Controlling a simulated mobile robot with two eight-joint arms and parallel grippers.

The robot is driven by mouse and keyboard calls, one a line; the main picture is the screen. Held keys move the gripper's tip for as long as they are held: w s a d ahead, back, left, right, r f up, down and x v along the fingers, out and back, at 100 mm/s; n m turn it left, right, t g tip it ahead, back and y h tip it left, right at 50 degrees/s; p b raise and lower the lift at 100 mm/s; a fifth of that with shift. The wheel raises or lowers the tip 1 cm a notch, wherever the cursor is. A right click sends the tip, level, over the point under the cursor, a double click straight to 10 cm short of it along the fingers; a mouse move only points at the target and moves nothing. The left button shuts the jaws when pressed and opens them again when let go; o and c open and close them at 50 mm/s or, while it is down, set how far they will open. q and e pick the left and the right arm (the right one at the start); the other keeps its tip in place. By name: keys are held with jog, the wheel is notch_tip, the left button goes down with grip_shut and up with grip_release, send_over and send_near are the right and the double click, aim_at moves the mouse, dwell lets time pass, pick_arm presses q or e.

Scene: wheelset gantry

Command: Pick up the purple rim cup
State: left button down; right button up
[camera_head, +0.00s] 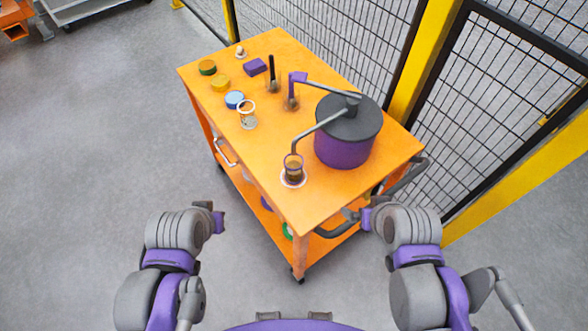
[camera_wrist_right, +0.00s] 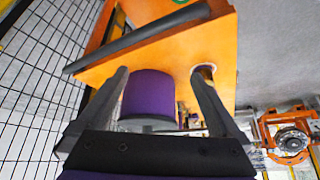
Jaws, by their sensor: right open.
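The purple rim cup (camera_head: 293,168) stands upright on a small white saucer (camera_head: 293,182) near the front corner of the orange cart, with brown contents. A grey arm from the purple pot reaches over it. My right gripper (camera_head: 366,216) is beyond the cart's right front edge, apart from the cup. In the right wrist view its two fingers (camera_wrist_right: 160,75) are spread wide with nothing held. A small round object shows beside one fingertip there; I cannot tell if it is the cup. My left gripper (camera_head: 217,215) is left of the cart; its jaws are unclear.
The purple pot (camera_head: 343,150) with a dark lid stands right of the cup on the cart (camera_head: 265,165). A second cup with a pale rim (camera_head: 247,117) and several small coloured items stand farther back. A dark handle (camera_head: 338,225) juts from the front edge. Mesh fencing (camera_head: 500,120) borders the right.

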jog(key=w+a+f+n+t+y+b, duration=0.2)
jog(key=w+a+f+n+y+b, duration=0.3)
jog(key=a, duration=0.3)
jog(key=n+t+y+b, duration=0.1)
jog(key=t+y+b, duration=0.1)
jog(key=b, duration=0.3)
send_near(288, 158)
jog(key=shift+s+d+f, duration=0.35)
jog(key=shift+s+f, duration=0.1)
jog(key=shift+f, duration=0.15)
jog(key=shift+w+a+n+t, duration=0.2)
jog(key=shift+w+n+t, duration=0.1)
jog(key=shift+w, duration=0.05)
jog(key=x, duration=0.5)
jog(key=b+x, duration=0.1)
jog(key=x, duration=0.4)
jog(key=shift+a+r, duration=0.2)
jog(key=shift+r, duration=0.05)
pick_arm(q)
jog(key=s+f, duration=0.4)
jog(key=f, duration=1)
jog(key=shift+s+f+g, duration=0.15)
jog(key=shift+f+g, duration=0.15)
jog(key=shift+g, duration=0.1)
pick_arm(e)
jog(key=shift+s, duration=0.1)
jog(key=shift+c, duration=0.2)
jog(key=shift+r, duration=0.1)
jog(key=c, duration=1.5)
